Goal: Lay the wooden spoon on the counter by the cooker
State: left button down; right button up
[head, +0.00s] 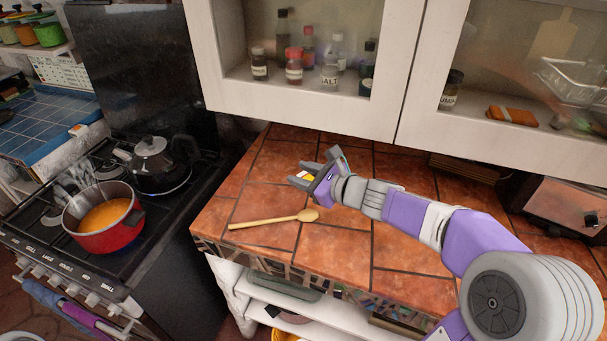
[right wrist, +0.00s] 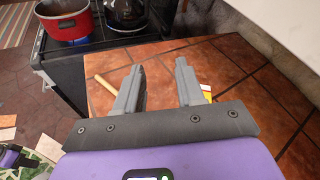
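The wooden spoon (head: 270,220) lies flat on the terracotta-tiled counter (head: 330,245), near its front edge. Its bowl points right and its handle points left toward the cooker (head: 165,225). Part of its handle shows in the right wrist view (right wrist: 104,83), left of the fingers. My right gripper (head: 297,175) is above the counter, behind the spoon in the head view and apart from it. Its two fingers stand apart in the right wrist view (right wrist: 158,75), with nothing held between them. My left gripper does not show in the head view.
A red pot (head: 104,240) of orange food and a dark kettle (head: 155,165) stand on the cooker. A small yellow, red and white item (right wrist: 207,92) shows beside one finger. Cabinets (head: 300,105) overhang the counter's back. Bare tiles surround the spoon.

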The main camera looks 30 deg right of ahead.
jog(key=p+v, duration=0.3)
jog(key=v, duration=0.9)
jog(key=shift+r, duration=0.1)
